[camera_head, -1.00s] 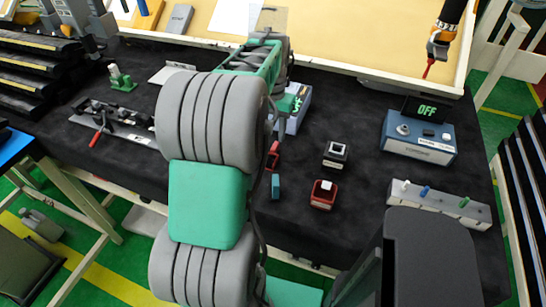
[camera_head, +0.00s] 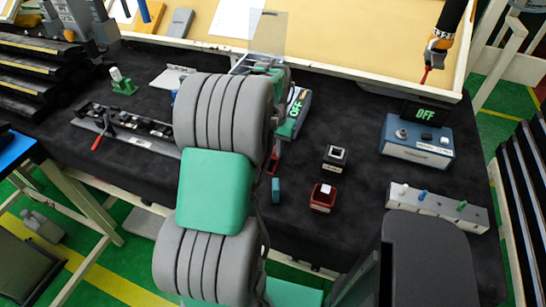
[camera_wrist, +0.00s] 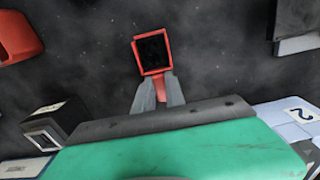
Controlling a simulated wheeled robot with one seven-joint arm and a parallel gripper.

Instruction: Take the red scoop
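The red scoop (camera_wrist: 136,58) is in the upper middle of the wrist view, with a square red rim around a dark inside. Its narrow red part runs down between the two grey fingers of my gripper (camera_wrist: 159,84), which are closed in on it from both sides. In the head view my arm covers the gripper and most of the scoop. Only a bit of red (camera_head: 273,163) shows beside my arm there, and I cannot tell for sure that it is the scoop.
A red-rimmed block (camera_head: 322,198) and a black-and-white block (camera_head: 335,158) stand right of my arm on the dark mat. A teal block (camera_head: 276,190) is close to my arm. A display box (camera_head: 420,140) and a grey strip with pegs (camera_head: 438,207) are farther right.

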